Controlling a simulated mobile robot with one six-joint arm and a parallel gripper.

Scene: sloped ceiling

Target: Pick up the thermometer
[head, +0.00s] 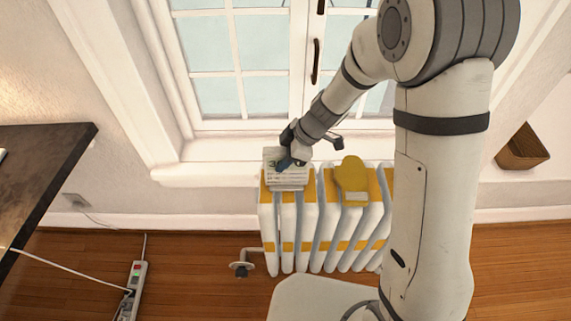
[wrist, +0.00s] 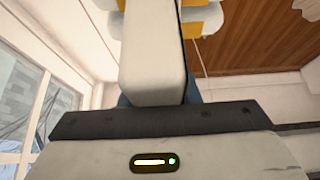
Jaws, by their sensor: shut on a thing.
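The thermometer (head: 287,180) is a pale, boxy device with dark and greenish digits on its face. In the head view it is at the left end of the radiator top, below the window sill. My gripper (head: 288,161) is at its upper part, shut on it, and the fingers cover part of the digits. In the wrist view a large pale block, which looks like the thermometer (wrist: 153,50), fills the middle and hides most of the fingers. I cannot tell whether its lower edge touches the radiator.
The white and yellow radiator (head: 300,225) stands under the window. A yellow mitt-like thing (head: 351,178) lies on it, right of the thermometer. A dark tabletop (head: 45,165) is at left, a power strip (head: 137,280) on the floor, and a wooden box (head: 523,148) at right.

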